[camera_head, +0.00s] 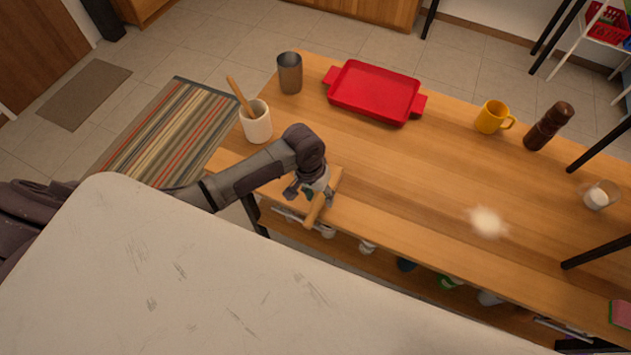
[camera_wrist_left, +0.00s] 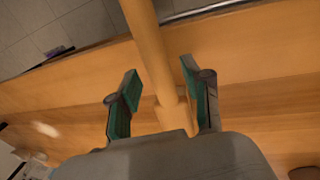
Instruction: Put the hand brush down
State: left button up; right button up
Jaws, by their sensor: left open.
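The hand brush (camera_head: 316,209) has a light wooden handle and is at the table's near edge, left of the middle, in the head view. My left gripper (camera_head: 310,193) is over it with its fingers spread. In the left wrist view the brush handle (camera_wrist_left: 150,45) runs between the two open fingers (camera_wrist_left: 159,80), with a gap on each side. The gripper hides part of the brush, and I cannot make out its bristles. My right gripper is not in view.
The wooden table (camera_head: 400,175) carries a white crock (camera_head: 257,126), metal cup (camera_head: 290,75), red tray (camera_head: 375,91), yellow mug (camera_head: 492,117), brown mill (camera_head: 548,127) and glass bowl (camera_head: 599,195). A pale powder patch (camera_head: 487,222) lies right of centre. The table's middle is otherwise clear.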

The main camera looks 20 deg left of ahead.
pick_arm(q)
notch_tip(320, 180, up, 10)
jog(key=a, duration=0.2)
jog(key=shift+d, duration=0.1)
dwell(0.4)
